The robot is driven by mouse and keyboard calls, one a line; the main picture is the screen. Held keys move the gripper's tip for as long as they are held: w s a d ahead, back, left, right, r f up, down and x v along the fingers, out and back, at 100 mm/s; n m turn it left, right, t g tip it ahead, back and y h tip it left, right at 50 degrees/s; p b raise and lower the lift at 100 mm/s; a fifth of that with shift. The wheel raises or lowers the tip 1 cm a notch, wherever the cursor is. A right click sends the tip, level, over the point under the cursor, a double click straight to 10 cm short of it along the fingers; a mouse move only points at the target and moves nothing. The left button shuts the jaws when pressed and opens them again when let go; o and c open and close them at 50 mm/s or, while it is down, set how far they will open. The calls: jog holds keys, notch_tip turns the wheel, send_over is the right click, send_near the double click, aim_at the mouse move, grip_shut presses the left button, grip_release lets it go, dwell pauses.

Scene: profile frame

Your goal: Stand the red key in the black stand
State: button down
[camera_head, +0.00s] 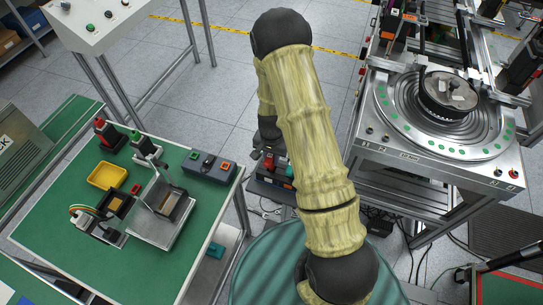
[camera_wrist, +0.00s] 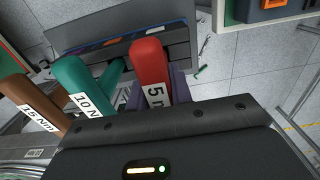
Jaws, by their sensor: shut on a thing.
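The red key (camera_wrist: 150,65), labelled 5 Nm, is in the wrist view with its thick red handle towards the camera. My gripper (camera_wrist: 155,95) is shut on it, with dark purplish finger parts on both sides of the handle. In the head view, a small red part (camera_head: 268,162) shows just below my dark wrist, left of my arm. A dark stand-like block (camera_wrist: 185,45) lies behind the handle. The key's lower end is hidden, so I cannot tell whether it is seated in the stand.
A teal key (camera_wrist: 85,85) marked 10 N and a brown key (camera_wrist: 22,100) marked 15 Nm stand close left of the red key. The green-topped table (camera_head: 60,235) with a button box (camera_head: 208,167) is at left. A round machine (camera_head: 440,110) is at right.

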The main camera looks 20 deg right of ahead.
jog(key=shift+f, duration=0.35)
jog(key=c, duration=1.2)
grip_release()
jog(key=shift+o, duration=0.2)
jog(key=shift+r, duration=0.1)
notch_tip(320, 180, up, 17)
jog(key=b, duration=0.3)
jog(key=shift+r, duration=0.15)
jog(key=s+r+n+t, duration=0.1)
jog(key=s+r+n, duration=0.1)
jog(key=s, duration=0.5)
jog(key=s+r+n+t, duration=0.1)
jog(key=s+r+n, duration=0.1)
jog(key=s+n, duration=0.3)
jog(key=shift+s+r+t, duration=0.3)
jog(key=shift+s, duration=0.8)
